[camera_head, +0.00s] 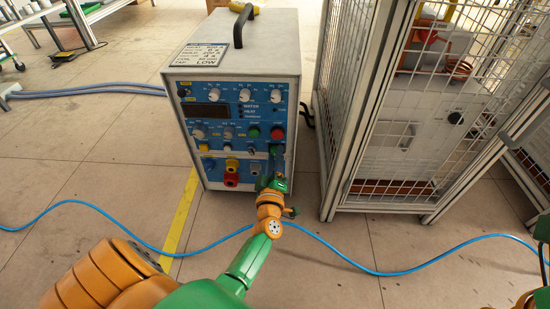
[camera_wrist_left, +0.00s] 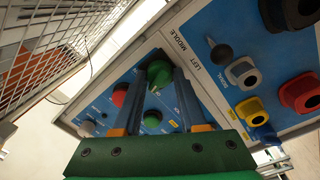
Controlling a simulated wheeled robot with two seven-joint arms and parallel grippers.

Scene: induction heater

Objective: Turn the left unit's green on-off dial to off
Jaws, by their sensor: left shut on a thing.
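The grey heater unit (camera_head: 222,62) with a blue front panel (camera_head: 215,140) stands in the middle of the head view. My left gripper (camera_head: 273,158) reaches to the lower right of this panel and covers the dial there. In the left wrist view, the green dial (camera_wrist_left: 160,72) sits between the two dark fingers of my left gripper (camera_wrist_left: 158,80), which is shut on it. The dial's pointer mark and its off label cannot be read. My right gripper is outside both views; only part of my right arm shows at the head view's right edge.
A green button (camera_head: 254,132) and a red button (camera_head: 277,133) sit just above the gripper. Yellow and red sockets (camera_head: 231,172) are to its left. A wire-mesh cage (camera_head: 345,110) stands close on the right. A blue cable (camera_head: 80,203) crosses the floor.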

